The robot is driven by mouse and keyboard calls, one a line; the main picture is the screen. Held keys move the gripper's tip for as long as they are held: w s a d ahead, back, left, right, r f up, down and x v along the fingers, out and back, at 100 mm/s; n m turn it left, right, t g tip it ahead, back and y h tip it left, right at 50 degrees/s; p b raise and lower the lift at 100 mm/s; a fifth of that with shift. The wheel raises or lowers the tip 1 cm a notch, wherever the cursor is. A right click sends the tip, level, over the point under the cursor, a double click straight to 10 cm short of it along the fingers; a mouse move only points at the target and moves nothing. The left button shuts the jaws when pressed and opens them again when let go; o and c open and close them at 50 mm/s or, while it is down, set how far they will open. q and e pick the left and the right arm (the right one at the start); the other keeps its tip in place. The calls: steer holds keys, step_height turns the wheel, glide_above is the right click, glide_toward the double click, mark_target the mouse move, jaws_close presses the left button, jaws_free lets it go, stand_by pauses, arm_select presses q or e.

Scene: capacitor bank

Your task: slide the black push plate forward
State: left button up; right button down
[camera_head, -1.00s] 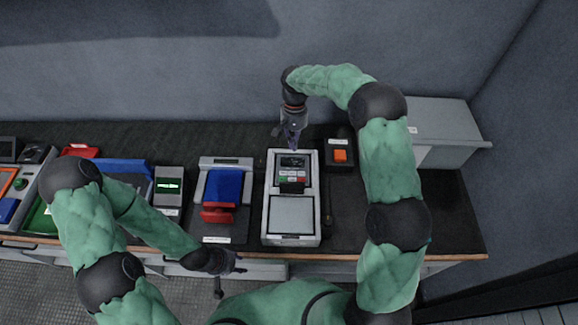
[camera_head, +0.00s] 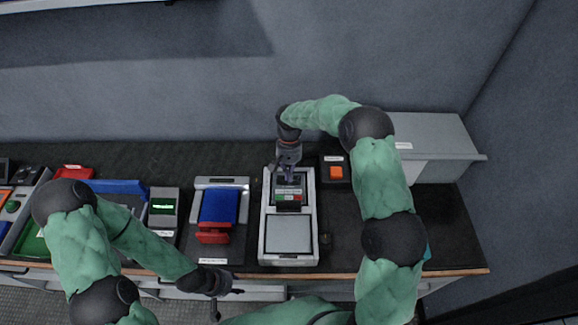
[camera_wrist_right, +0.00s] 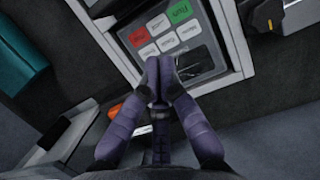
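The grey device (camera_head: 266,224) stands on the bench with a dark screen, a keypad (camera_head: 289,192) and a pale square pad. A black strip (camera_head: 289,208) between keypad and pad looks like the push plate; I cannot tell for sure. My right gripper (camera_head: 289,178) points down over the device's screen end. In the right wrist view its fingertips (camera_wrist_right: 160,66) meet beside the keypad buttons (camera_wrist_right: 163,32), with nothing visible between them; contact with the device is unclear. My left gripper (camera_head: 226,284) is at the bench's front edge, away from the device, its fingers too small to read.
A blue and red unit (camera_head: 219,207) stands left of the device, and a small green-screen box (camera_head: 163,207) farther left. An orange button box (camera_head: 336,172) is close on the right. A grey cabinet (camera_head: 430,140) stands at the back right, with bare bench in front of it.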

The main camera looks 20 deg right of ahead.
mark_target(289, 201)
steer(key=x, duration=0.3)
steer(key=shift+s+f, duration=0.1)
steer(key=shift+f, duration=0.05)
steer(key=s, duration=0.1)
steer(key=s+a, duration=0.1)
steer(key=s, duration=0.1)
steer(key=shift+s, duration=0.35)
steer(key=shift+s+a, duration=0.1)
steer(key=shift+s, duration=0.05)
steer(key=shift+s+a, duration=0.2)
steer(key=shift+s, duration=0.45)
steer(key=shift+s+a, duration=0.2)
steer(key=shift+s, duration=0.45)
steer(key=shift+w, duration=0.15)
steer(key=v, duration=1.2)
